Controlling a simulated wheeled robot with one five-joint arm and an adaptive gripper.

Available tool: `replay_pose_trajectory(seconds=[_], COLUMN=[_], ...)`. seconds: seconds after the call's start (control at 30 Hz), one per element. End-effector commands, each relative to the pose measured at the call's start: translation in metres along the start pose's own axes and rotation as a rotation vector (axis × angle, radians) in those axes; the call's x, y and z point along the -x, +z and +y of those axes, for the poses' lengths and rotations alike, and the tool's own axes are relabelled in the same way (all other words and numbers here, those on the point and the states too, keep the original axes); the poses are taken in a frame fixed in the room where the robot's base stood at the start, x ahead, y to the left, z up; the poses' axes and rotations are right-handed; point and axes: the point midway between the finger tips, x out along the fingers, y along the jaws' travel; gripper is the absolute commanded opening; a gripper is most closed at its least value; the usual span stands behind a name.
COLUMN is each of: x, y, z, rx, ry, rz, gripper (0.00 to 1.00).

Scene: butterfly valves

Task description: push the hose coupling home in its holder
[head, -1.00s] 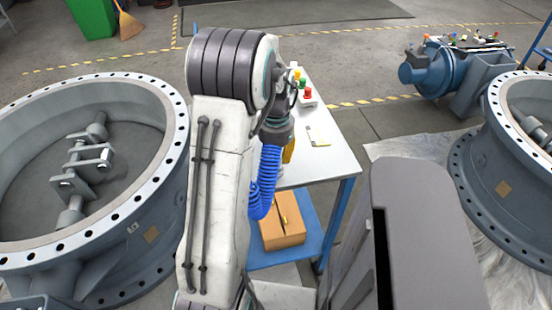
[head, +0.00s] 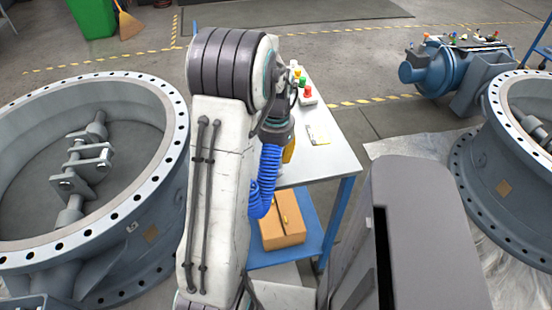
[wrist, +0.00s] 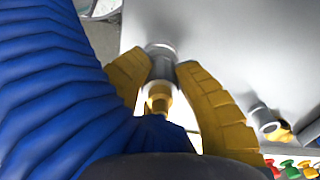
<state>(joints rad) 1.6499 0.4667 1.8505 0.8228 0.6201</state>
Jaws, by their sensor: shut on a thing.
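In the wrist view, my gripper (wrist: 161,73) has its two yellow fingers closed in on the hose coupling (wrist: 160,68), a grey metal collar with a brass part nearer the camera. The coupling points away towards the grey table top. A ribbed blue sleeve (wrist: 45,90) of my arm fills the left of that view. I cannot tell where the coupling ends and its holder begins, or how deep it sits. In the head view, my arm hides the coupling and holder; only a bit of yellow finger shows beside the table.
A second grey-and-brass fitting (wrist: 263,120) is to the right in the wrist view. The table (head: 335,165) carries coloured push-buttons (head: 306,92) and a small tag (head: 318,135). A cardboard box (head: 282,218) sits on its lower shelf. Large valve bodies (head: 150,215) flank the table.

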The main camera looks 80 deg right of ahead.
Motion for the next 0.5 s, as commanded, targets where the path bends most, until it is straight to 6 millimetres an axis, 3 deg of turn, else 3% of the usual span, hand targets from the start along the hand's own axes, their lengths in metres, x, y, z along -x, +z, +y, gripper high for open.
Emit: replay_pose_trajectory(seconds=[0.37, 0.4, 0.5], x=[-0.0049, -0.0051, -0.0054], y=[0.0015, 0.0016, 0.0018], z=[0.0006, 0.0006, 0.0006], rx=[0.001, 0.001, 0.001], ry=[0.003, 0.004, 0.004], rz=[-0.005, -0.005, -0.006], gripper=[0.0, 0.3, 0.39])
